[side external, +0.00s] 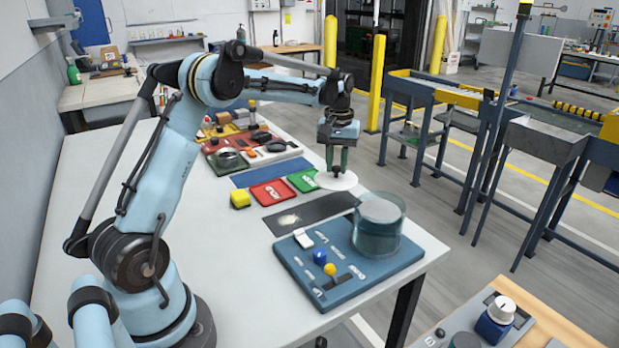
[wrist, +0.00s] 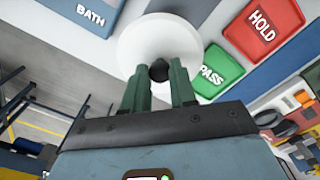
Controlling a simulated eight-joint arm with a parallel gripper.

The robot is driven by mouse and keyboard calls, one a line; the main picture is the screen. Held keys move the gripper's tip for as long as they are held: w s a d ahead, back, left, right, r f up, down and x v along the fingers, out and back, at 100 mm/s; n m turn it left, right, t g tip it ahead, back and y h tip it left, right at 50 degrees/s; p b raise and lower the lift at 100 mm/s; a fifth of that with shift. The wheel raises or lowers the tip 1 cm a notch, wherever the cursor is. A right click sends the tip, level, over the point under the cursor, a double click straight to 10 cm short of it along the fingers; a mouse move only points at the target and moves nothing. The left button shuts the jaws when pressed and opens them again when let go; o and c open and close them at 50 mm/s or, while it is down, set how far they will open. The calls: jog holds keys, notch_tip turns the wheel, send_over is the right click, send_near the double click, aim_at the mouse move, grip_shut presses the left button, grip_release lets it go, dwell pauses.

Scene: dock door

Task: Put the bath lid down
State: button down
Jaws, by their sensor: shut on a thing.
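The bath lid is a white disc (side external: 335,181) with a dark knob, seen below my gripper (side external: 337,166) beside the green tray. In the wrist view the lid (wrist: 138,45) partly covers the green PASS tray, and my gripper (wrist: 160,78) has its green fingers shut on the dark knob. I cannot tell whether the lid touches the table or hangs just above it. The bath, a teal see-through round vessel (side external: 379,243), stands on a blue board (side external: 340,285) nearer the camera, with a pale grey round surface inside it.
A red HOLD tray (side external: 273,192) and the green PASS tray (side external: 303,180) lie left of the lid. A dark mat (side external: 310,212) lies between the trays and the blue board. The table's right edge is close to the lid.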

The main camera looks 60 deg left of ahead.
aim_at(336, 177)
jog(key=shift+f, duration=3.1)
jog(key=shift+f, duration=0.15)
jog(key=c, duration=0.9)
grip_release()
